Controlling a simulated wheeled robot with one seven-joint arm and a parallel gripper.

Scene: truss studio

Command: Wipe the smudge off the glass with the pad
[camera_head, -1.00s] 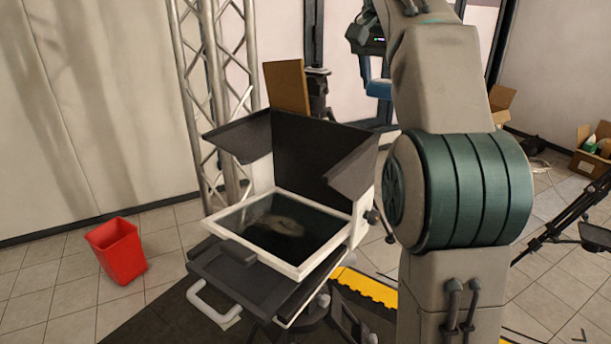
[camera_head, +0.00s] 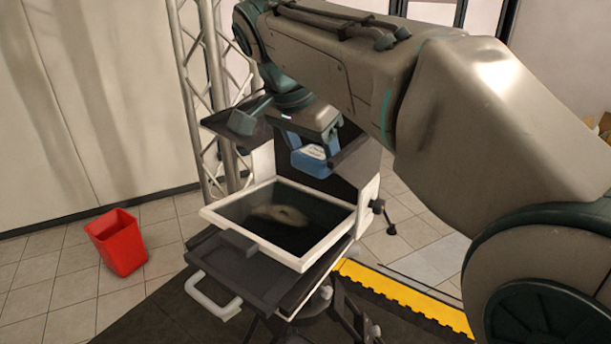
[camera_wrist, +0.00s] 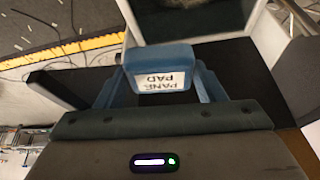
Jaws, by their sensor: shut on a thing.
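The glass (camera_head: 250,219) lies in a white frame (camera_head: 298,263) under the dark hood, with a pale brownish smudge (camera_head: 280,214) near its middle. My gripper (camera_head: 308,148) is shut on the blue pad (camera_head: 312,162), above and behind the glass, inside the hood's opening and apart from the glass. In the wrist view the pad (camera_wrist: 158,56) sits between the blue fingers with a white label reading "PANE PAD". Part of the frame and dark glass (camera_wrist: 190,14) shows beyond the pad there; the smudge is hardly visible in that view.
The black hood flaps (camera_head: 362,158) stand close beside my gripper. A red bin (camera_head: 118,243) stands on the floor at left. A metal truss (camera_head: 208,90) rises behind. A dark tray with a white handle (camera_head: 212,299) juts out in front of the frame. A yellow-edged mat (camera_head: 405,297) lies at right.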

